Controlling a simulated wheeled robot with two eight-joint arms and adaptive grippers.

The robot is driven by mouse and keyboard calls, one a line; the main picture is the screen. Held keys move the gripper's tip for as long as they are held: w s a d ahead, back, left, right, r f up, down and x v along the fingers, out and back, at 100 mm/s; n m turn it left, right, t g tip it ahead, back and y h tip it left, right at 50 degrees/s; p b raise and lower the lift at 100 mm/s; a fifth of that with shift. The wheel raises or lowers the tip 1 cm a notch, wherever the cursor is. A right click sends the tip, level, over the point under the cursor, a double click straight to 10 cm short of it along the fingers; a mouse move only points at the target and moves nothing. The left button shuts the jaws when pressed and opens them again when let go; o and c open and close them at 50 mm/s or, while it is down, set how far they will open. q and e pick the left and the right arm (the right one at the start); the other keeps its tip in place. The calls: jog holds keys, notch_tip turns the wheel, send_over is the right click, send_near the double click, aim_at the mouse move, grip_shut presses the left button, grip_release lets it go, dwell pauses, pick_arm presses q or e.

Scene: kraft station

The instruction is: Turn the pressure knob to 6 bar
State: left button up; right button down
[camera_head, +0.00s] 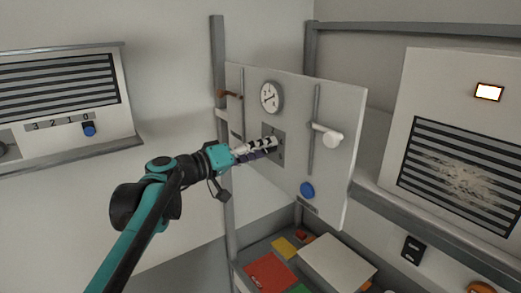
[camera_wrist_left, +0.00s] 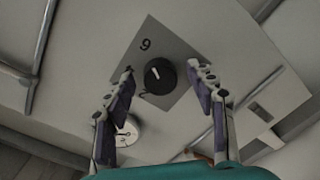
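The pressure knob (camera_wrist_left: 160,76) is a black round knob with a short white mark, on a grey plate (camera_wrist_left: 178,50) marked with a 9. In the left wrist view it lies between the fingertips of my left gripper (camera_wrist_left: 161,72), with gaps on both sides. The gripper is open and empty. In the head view my left gripper (camera_head: 272,146) is in front of the grey plate (camera_head: 279,133) and hides the knob. A round white pressure gauge (camera_head: 271,97) sits above the plate; part of it shows in the left wrist view (camera_wrist_left: 127,131). My right gripper is not visible.
The white panel (camera_head: 345,110) also carries a white-handled lever (camera_head: 326,135), a brown-handled lever (camera_head: 228,94) and a blue button (camera_head: 307,190). A bench with a red sheet (camera_head: 270,271) and a pale board (camera_head: 337,262) lies below.

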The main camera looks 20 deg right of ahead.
pick_arm(q)
jog(key=v, duration=1.2)
jog(key=s+a+f+n+y+b, duration=0.1)
jog(key=s+a+f+y+b, duration=0.4)
jog(key=f, duration=0.7)
jog(key=s+f+b, duration=0.2)
jog(key=f+b, duration=0.4)
jog(key=f, duration=0.6)
jog(key=s+a+f+n+y+b, duration=0.1)
jog(key=s+a+f+y+b, duration=0.4)
jog(key=f, duration=0.7)
jog(key=s+a+f+y+b, duration=0.2)
jog(key=s+a+f+b, duration=0.1)
jog(key=f, duration=0.7)
jog(key=s+a+f+n+y+b, duration=0.1)
jog(key=s+a+f+y+b, duration=0.1)
jog(key=a+f+b, duration=0.4)
jog(key=s+a+f+n+y+b, duration=0.1)
jog(key=s+a+f+b, duration=0.3)
jog(key=f, duration=1)
jog(key=a+y+b, duration=0.1)
jog(key=b, duration=0.2)
jog(key=shift+f+t, duration=0.4)
